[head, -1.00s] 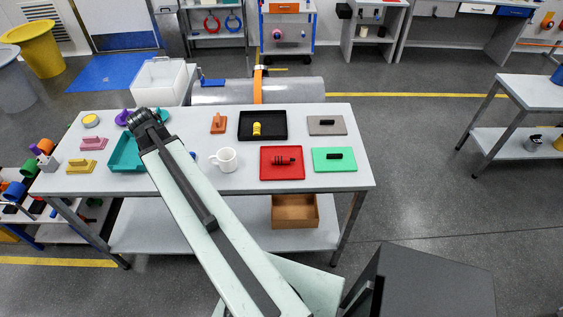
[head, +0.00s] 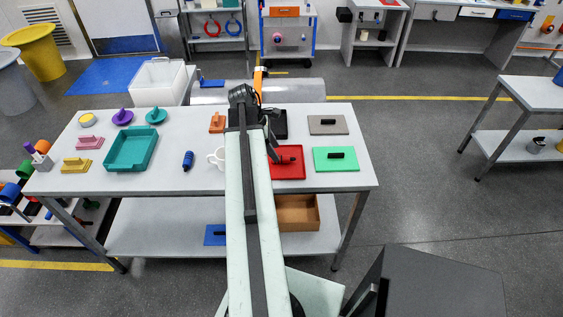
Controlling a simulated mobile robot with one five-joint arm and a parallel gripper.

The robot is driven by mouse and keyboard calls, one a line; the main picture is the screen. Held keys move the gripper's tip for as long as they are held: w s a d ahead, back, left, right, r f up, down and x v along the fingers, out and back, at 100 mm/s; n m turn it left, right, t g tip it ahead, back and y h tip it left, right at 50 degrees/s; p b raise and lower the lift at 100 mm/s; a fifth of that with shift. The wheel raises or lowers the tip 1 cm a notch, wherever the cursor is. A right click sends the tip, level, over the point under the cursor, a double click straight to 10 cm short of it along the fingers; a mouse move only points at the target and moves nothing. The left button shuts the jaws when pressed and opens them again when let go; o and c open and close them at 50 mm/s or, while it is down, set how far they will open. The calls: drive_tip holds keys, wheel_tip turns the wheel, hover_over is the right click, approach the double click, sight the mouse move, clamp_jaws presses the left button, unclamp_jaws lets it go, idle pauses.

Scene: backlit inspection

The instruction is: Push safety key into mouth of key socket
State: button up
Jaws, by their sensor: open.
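I cannot surely tell which piece is the safety key or the key socket. A dark piece (head: 288,160) lies on the red tray (head: 290,176) at the right of the table, partly hidden by my gripper. My gripper (head: 273,152) is over the tray's left part, beside that piece. Its jaws are small and dark, and I see no thing held in them. The black tray (head: 281,113) is mostly hidden behind my arm, and the yellow piece in it is out of sight. A blue cylinder (head: 188,160) stands left of the white mug (head: 215,157).
Right are a grey plate (head: 340,129) and a green plate (head: 345,165), with dark handles. Left are a teal tray (head: 133,163), knobbed discs (head: 123,117) and handled plates (head: 75,166). An orange piece (head: 217,123) is close to my arm.

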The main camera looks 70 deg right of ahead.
drive_tip(key=b+x, duration=0.4)
drive_tip(key=x, duration=0.1)
drive_tip(key=shift+d+f, duration=0.1)
drive_tip(key=shift+d, duration=0.15)
drive_tip(key=shift+r, duration=0.2)
clamp_jaws()
wheel_tip(320, 180, up, 10)
drive_tip(key=p, duration=1)
